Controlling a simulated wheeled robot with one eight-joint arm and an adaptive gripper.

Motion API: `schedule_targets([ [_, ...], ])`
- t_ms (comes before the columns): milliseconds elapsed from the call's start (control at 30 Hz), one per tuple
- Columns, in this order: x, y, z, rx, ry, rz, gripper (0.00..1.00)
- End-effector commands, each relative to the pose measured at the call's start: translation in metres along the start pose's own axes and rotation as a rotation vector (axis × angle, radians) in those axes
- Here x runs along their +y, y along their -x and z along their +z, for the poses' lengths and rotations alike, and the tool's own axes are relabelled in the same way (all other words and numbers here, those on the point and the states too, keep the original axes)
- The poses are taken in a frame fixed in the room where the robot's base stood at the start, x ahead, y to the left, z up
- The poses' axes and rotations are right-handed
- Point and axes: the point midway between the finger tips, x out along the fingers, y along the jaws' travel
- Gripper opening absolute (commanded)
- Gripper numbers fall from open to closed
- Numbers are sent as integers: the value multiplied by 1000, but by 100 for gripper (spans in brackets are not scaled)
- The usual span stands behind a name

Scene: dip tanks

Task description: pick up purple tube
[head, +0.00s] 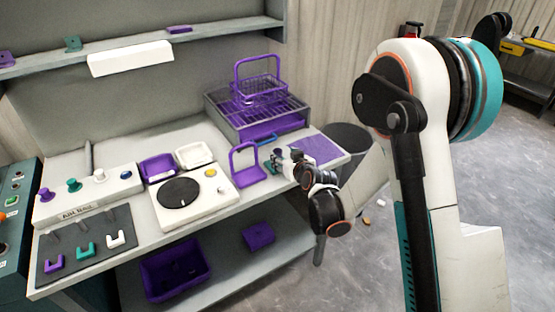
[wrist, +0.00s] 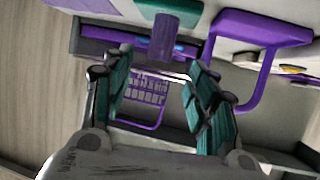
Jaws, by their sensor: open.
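A short purple tube (wrist: 163,38) shows at the top middle of the wrist view, against a teal piece (wrist: 172,9) that looks like its base. My gripper (wrist: 155,72) is open, its two teal-padded fingers apart on either side of the tube's line. The tube appears at or just beyond the fingertips, with no finger visibly pressed on it. In the head view my gripper (head: 277,162) is low over the bench, right of a purple upright frame (head: 247,165). I cannot make out the tube clearly there.
The purple frame also shows close by in the wrist view (wrist: 262,32). Behind my gripper stands a grey tank (head: 225,120) with a purple basket (head: 260,88). A purple mat (head: 318,149) lies at right. A white dial unit (head: 190,193) stands at left.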

Motion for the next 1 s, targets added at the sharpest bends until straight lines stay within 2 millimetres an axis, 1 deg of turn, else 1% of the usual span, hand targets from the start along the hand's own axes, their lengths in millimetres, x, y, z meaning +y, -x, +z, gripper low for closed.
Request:
schedule_targets([
  [33,0,-4,0,0,1,0,53],
  [267,0,-16,1,0,0,0,53],
  [500,0,-50,2,0,0,0,53],
  [600,0,-59,1,0,0,0,53],
  [833,0,-60,0,0,0,1,53],
  [867,0,-60,0,0,0,1,46],
  [900,0,-60,0,0,0,1,37],
  [967,0,-60,0,0,0,1,23],
  [1000,0,-60,0,0,0,1,14],
])
